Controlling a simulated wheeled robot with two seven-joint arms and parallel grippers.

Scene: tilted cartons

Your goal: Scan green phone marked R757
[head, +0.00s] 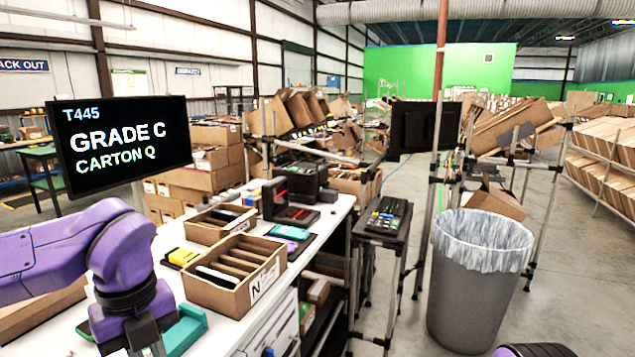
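A teal-green item (290,232) lies on a dark pad on the white bench; no marking on it is legible, so I cannot tell whether it is the phone R757. A black device with a red light (290,196) stands behind it and looks like the scanner. A monitor (122,146) reads "T445 GRADE C CARTON Q". My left gripper (148,338) is at the bottom left, in front of the bench; its fingers are cut off by the frame edge. A teal block-like object (185,330) is beside it; I cannot tell whether they touch. My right gripper is out of view.
A divided carton marked N (238,286) and a smaller carton (219,224) with dark items stand on the white bench (335,214). A yellow item (183,257) lies left of them. A small black stand (383,225) and a lined grey bin (470,310) are to the right.

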